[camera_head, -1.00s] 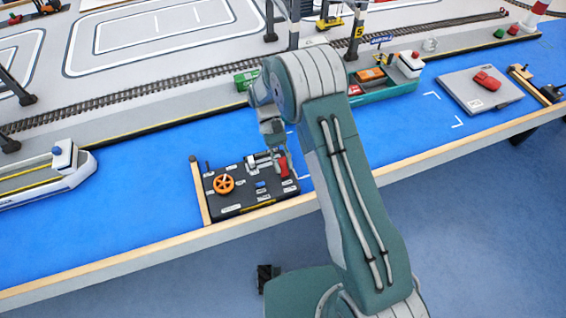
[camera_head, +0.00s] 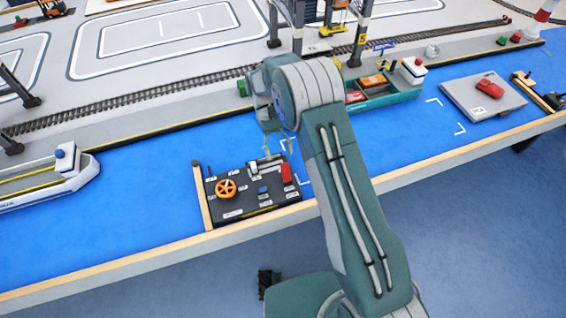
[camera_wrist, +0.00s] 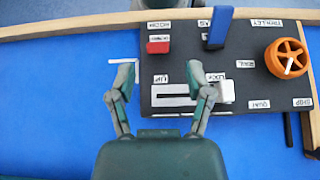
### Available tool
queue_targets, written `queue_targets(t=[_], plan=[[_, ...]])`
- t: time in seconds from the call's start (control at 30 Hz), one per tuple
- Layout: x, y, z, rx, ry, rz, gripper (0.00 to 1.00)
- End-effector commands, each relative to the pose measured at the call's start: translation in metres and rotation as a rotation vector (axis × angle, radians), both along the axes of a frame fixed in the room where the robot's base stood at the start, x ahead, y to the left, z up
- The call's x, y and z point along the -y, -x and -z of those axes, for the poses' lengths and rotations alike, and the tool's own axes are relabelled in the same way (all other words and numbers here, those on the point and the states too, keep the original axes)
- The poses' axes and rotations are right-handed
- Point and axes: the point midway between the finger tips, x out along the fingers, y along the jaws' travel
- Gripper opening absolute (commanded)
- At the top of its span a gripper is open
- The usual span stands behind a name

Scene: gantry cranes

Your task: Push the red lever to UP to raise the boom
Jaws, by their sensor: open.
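The red lever (camera_head: 286,174) stands at the right end of the dark control panel (camera_head: 232,205) in the head view. In the wrist view, where the labels appear upside down, the lever's red top (camera_wrist: 158,47) is in the panel's upper left. My gripper (camera_wrist: 158,76) is open and empty above the panel. Its fingertips lie to either side of a small label, with the red lever just beyond them in the picture and no visible contact. In the head view my gripper (camera_head: 278,143) is partly hidden by my wrist.
The panel also carries an orange wheel (camera_wrist: 287,58), a blue lever (camera_wrist: 217,28) and a pale slider handle (camera_wrist: 226,91) in a slot close to my right finger. A wooden edge (camera_head: 202,198) borders the panel. Open blue surface (camera_head: 140,190) lies left of it.

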Motion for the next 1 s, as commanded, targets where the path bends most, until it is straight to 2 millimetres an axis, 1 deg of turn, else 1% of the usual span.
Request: queue_targets(t=[0.1,0.27,1.0], plan=[[-0.004,-0.012,-0.007,0.001,0.0,0.0,0.66],[-0.006,-0.019,-0.012,0.0,0.0,0.0,0.66],[-0.006,-0.02,-0.013,0.0,0.0,0.0,0.66]])
